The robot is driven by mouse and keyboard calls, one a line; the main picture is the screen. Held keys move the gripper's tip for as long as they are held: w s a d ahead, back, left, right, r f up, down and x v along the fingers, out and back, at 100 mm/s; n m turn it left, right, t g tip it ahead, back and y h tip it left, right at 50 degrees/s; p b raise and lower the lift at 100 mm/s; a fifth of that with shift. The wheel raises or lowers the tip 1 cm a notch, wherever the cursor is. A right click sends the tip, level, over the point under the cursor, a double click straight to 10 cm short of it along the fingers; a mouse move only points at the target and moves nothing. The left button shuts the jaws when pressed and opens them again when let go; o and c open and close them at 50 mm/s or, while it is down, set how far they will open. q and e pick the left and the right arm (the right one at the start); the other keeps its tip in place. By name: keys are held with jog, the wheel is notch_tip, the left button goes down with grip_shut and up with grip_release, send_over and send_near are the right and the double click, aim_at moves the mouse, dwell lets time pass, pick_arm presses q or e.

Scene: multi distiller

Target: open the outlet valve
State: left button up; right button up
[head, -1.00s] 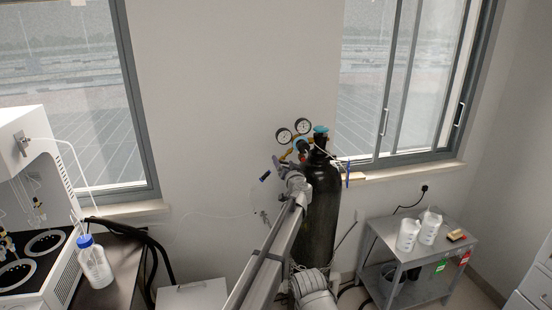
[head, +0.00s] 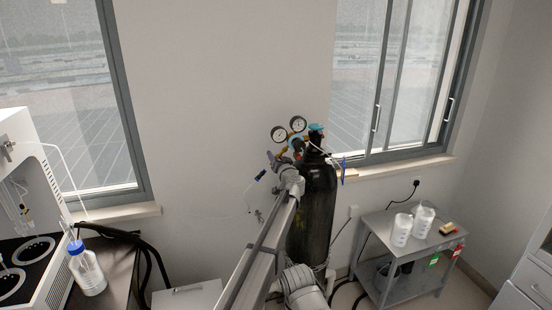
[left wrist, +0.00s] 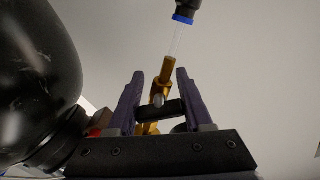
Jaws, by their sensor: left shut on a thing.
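A black gas cylinder (head: 314,215) stands against the wall in the head view. Its regulator carries two round gauges (head: 298,124) and brass fittings. My left gripper (head: 281,164) is at the regulator, just below the gauges. In the left wrist view, the black handle of the outlet valve (left wrist: 172,107) lies between the two purple fingers of my left gripper (left wrist: 160,76), which is shut on it. The brass outlet (left wrist: 168,70) rises behind it and leads into a clear tube with a blue-ringed black connector (left wrist: 184,12). My left arm hides part of the cylinder. My right gripper is not in view.
A grey side table (head: 375,226) with white bottles (head: 402,229) stands right of the cylinder. At left are a white apparatus (head: 45,200) and a blue-capped bottle (head: 88,272) on a dark bench. The wall between the windows is bare.

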pick_arm(q)
grip_shut()
jog(key=shift+n, duration=1.4)
jog(key=o, duration=0.8)
grip_release()
jog(key=shift+o, duration=0.2)
jog(key=shift+s, duration=0.15)
